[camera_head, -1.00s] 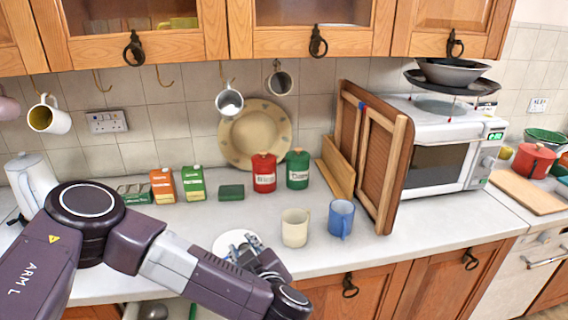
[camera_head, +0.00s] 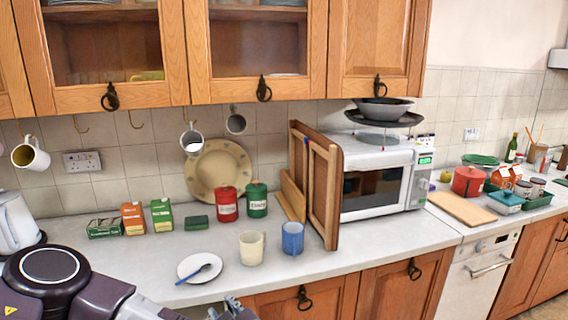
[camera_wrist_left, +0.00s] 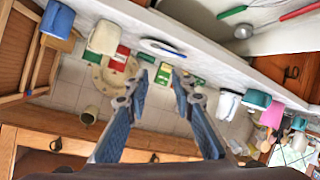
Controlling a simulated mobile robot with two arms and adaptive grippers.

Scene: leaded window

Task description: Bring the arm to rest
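My left gripper (camera_head: 232,311) shows only in part at the bottom edge of the head view, in front of the counter. In the left wrist view my left gripper (camera_wrist_left: 156,84) has its two fingers well apart, with nothing between them. My left arm (camera_head: 60,275) comes in at the lower left of the head view. A white plate with a blue spoon (camera_head: 199,268) lies on the counter beyond the gripper, apart from it. A cream mug (camera_head: 251,248) and a blue mug (camera_head: 292,238) stand to its right. My right gripper is in neither view.
A white kettle (camera_head: 17,222) stands at the left. Red (camera_head: 227,204) and green (camera_head: 257,199) canisters stand near the wall. Wooden framed panels (camera_head: 322,190) lean beside the microwave (camera_head: 376,180). Wall cabinets (camera_head: 250,50) hang above. The counter's front middle-right (camera_head: 385,240) is clear.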

